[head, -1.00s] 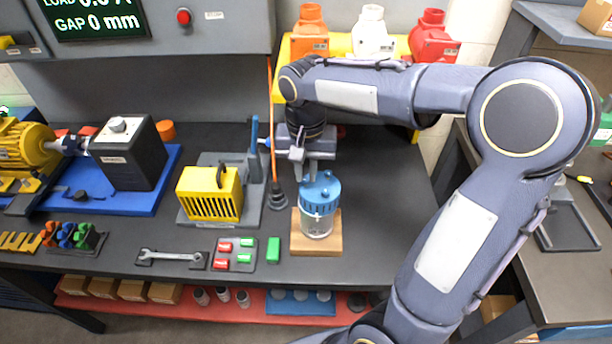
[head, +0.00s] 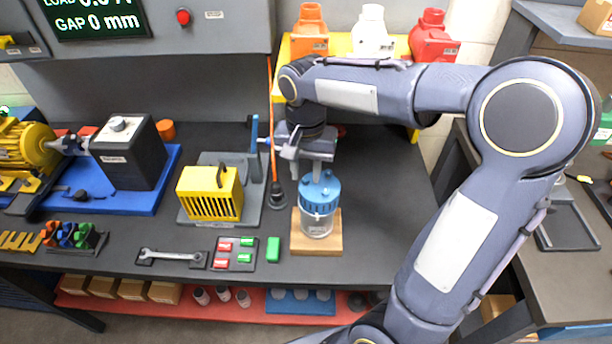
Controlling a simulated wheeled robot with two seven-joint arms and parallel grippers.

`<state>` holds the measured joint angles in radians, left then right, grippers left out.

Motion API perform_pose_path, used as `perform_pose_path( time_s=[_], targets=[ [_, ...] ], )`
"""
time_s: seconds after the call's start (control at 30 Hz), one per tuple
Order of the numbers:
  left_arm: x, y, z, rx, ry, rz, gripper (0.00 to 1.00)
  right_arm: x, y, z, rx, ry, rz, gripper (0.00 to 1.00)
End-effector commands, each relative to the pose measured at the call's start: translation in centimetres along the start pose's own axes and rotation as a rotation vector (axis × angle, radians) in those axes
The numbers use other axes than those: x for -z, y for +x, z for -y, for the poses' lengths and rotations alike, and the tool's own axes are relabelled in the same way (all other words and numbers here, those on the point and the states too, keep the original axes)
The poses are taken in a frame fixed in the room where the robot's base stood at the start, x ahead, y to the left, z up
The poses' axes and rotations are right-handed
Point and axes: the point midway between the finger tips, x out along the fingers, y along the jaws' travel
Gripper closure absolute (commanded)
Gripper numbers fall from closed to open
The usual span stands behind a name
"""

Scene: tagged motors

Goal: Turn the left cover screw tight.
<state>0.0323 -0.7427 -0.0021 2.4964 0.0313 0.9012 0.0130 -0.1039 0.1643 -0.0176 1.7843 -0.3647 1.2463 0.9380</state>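A jar-like housing (head: 317,226) with a blue cover (head: 320,192) stands upright on a wooden block (head: 316,250) near the front of the bench. Small raised blue parts show on the cover's rim, but I cannot make out which is the left screw. My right gripper (head: 317,172) points down just above the back of the cover, at or very near its top. Its fingertips are too small and partly hidden, so its opening and any contact cannot be told. My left gripper is not in view.
A yellow slotted box (head: 210,193) on a grey plate stands to the left, with a blue upright lever (head: 254,140) beside it. A wrench (head: 170,256), a tray of red and green blocks (head: 233,254) and a green block (head: 273,250) lie in front. The bench right of the wooden block is clear.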

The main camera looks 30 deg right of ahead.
Motion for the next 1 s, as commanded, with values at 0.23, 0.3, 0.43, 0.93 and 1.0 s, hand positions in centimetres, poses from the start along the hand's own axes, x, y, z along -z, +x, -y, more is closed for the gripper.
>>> perform_pose_path(
  time_s=[0.23,0.3,0.43,0.93,1.0],
  targets=[
    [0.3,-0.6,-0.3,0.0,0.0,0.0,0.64,0.0,-0.1,0.0,-0.001,-0.24,0.001,0.71],
    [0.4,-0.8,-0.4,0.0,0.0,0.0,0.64,0.0,-0.1,0.0,-0.001,-0.373,0.001,0.71],
    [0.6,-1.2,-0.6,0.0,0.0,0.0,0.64,0.0,-0.1,-0.1,-0.002,-0.617,0.002,0.71],
    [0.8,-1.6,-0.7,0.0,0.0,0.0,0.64,0.0,0.2,0.0,0.0,-0.963,0.001,0.72],
    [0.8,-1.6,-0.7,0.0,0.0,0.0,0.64,0.0,0.2,0.0,0.0,-0.963,0.001,0.81]
  ],
)
